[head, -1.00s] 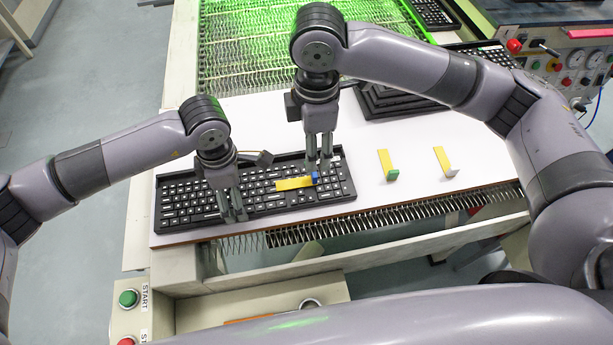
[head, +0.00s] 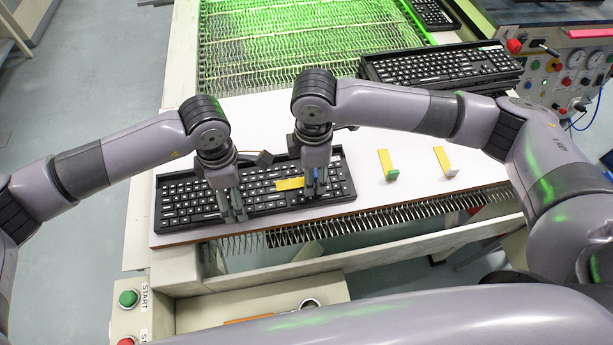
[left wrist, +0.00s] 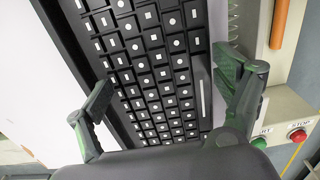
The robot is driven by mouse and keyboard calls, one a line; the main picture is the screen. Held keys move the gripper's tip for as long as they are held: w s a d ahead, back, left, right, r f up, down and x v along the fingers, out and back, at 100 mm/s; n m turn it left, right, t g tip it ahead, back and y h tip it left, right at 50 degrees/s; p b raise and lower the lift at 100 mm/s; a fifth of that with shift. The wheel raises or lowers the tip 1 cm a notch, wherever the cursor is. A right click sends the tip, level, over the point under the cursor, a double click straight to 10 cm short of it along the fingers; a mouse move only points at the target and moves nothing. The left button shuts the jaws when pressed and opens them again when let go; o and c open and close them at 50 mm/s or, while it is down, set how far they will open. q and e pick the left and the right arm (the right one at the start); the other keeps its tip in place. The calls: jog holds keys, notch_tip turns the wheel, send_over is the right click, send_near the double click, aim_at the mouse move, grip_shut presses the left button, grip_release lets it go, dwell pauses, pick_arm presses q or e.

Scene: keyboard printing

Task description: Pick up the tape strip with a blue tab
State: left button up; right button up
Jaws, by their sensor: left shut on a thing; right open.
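The yellow tape strip with a blue tab (head: 289,184) lies across the keys of the black keyboard (head: 172,212). My right gripper (head: 315,191) is lowered over its right end, open. Its fingers hide most of the blue tab, and I cannot tell whether they touch it. My left gripper (head: 237,216) is shut on the keyboard near its left-middle part. In the left wrist view the keyboard (left wrist: 160,70) lies between the spread fingers of my left gripper (left wrist: 178,82).
A green-lit mesh conveyor (head: 260,50) lies at the back.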

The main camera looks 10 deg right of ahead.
jog(key=shift+c, duration=0.3)
jog(key=c, duration=0.8)
jog(key=shift+r, duration=0.15)
notch_tip(320, 180, up, 10)
jog(key=shift+f, duration=0.1)
jog(key=shift+o, duration=0.7)
grip_shut()
